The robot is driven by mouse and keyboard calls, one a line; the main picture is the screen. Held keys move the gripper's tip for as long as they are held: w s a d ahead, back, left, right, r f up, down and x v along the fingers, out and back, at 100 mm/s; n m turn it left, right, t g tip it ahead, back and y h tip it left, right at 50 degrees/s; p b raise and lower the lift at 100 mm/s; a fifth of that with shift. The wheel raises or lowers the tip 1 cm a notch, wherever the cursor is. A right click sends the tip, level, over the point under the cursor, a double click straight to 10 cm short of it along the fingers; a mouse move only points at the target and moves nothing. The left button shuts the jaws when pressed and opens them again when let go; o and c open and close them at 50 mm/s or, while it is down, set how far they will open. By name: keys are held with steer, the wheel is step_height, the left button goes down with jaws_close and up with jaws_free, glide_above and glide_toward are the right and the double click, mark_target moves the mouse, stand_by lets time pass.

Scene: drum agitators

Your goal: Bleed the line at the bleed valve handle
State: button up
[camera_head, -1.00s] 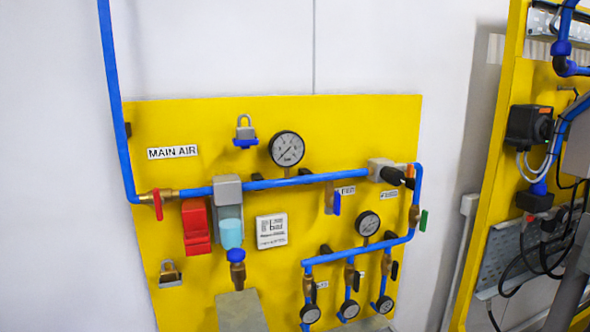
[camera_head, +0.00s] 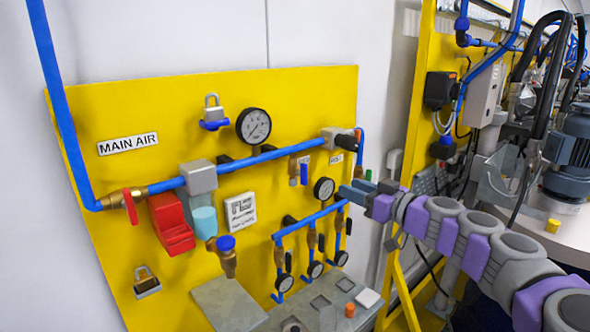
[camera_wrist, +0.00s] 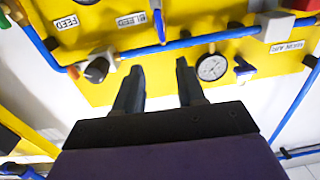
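The bleed valve handle (camera_head: 304,173) is a small blue lever hanging below the blue pipe on the yellow panel (camera_head: 330,90). In the wrist view, where the panel appears upside down, the blue handle (camera_wrist: 160,27) is beside the BLEED label (camera_wrist: 132,20). My gripper (camera_head: 353,189) reaches in from the right, to the right of and slightly lower than the handle in the head view. In the wrist view its two dark fingers (camera_wrist: 160,66) are apart with nothing between them. The handle appears beyond the fingertips, not touched.
A pressure gauge (camera_wrist: 212,67) is close to the right finger in the wrist view, and a black knob (camera_wrist: 97,70) is to the left. The red main-air valve handle (camera_head: 131,205) is at far left. A grey bench (camera_head: 225,303) stands below the panel.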

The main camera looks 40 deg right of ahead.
steer(key=p, duration=0.1)
glide_toward(307, 170)
steer(key=w+d, duration=0.1)
steer(key=shift+h, duration=0.3)
steer(key=w, duration=0.3)
steer(key=w+a, duration=0.1)
steer(key=w, duration=0.2)
steer(key=w+a, duration=0.1)
steer(key=w, duration=0.2)
steer(key=shift+w+p, duration=0.3)
steer(key=shift+w, duration=0.1)
steer(key=shift+w+d, duration=0.15)
steer(key=shift+d, duration=0.3)
steer(key=shift+a+r, duration=0.1)
steer(key=shift+a, duration=0.75)
steer(key=shift+c, duration=1.1)
steer(key=shift+d, duration=0.45)
jaws_close()
steer(key=shift+a, duration=0.1)
